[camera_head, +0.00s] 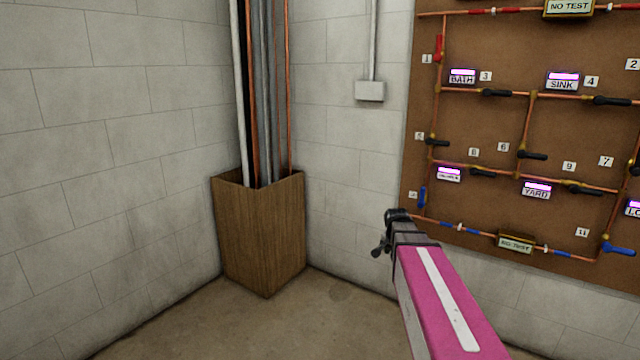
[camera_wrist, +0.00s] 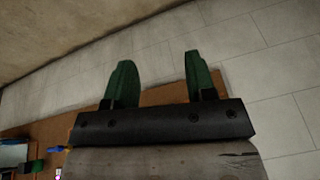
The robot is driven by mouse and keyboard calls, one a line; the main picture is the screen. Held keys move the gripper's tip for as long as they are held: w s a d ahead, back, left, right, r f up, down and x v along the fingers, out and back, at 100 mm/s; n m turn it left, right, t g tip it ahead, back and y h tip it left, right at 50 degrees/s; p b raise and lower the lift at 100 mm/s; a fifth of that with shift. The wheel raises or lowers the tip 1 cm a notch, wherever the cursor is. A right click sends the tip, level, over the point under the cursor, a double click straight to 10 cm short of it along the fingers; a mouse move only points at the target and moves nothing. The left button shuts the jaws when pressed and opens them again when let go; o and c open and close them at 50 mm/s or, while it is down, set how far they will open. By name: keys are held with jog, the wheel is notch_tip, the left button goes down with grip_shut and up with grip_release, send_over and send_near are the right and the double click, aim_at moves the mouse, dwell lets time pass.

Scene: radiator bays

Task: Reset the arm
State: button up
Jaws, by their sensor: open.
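My arm, pink with a white stripe, reaches up from the lower right of the head view. My gripper (camera_head: 382,248) is at its far end, in front of the white wall just left of the pipe board's lower edge. In the wrist view my gripper (camera_wrist: 158,78) shows two green fingers set well apart with nothing between them. It is open and empty. Behind the fingers are the block wall and a brown strip of the board.
The brown pipe board (camera_head: 480,130) carries copper pipes, valves, numbered tags and lit labels. A wooden bin (camera_head: 262,235) holding tall pipes stands in the corner. A grey box (camera_head: 369,91) is on the wall. The floor (camera_head: 330,320) before the bin is clear.

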jog(key=s+a+f+n+g, duration=0.1)
jog(key=s+a+f+n, duration=0.1)
jog(key=s, duration=0.4)
jog(key=s+a+f+n+g+y, duration=0.1)
jog(key=s+a+f+n, duration=0.2)
jog(key=s+f, duration=0.2)
jog(key=s+a+f+n+g, duration=0.1)
jog(key=s+a+f+n, duration=0.2)
jog(key=s, duration=0.5)
jog(key=shift+a+f+n+g+y, duration=0.25)
jog(key=shift+f+n+g+y, duration=0.05)
jog(key=shift+f, duration=0.2)
jog(key=shift+c, duration=0.7)
jog(key=shift+d, duration=0.15)
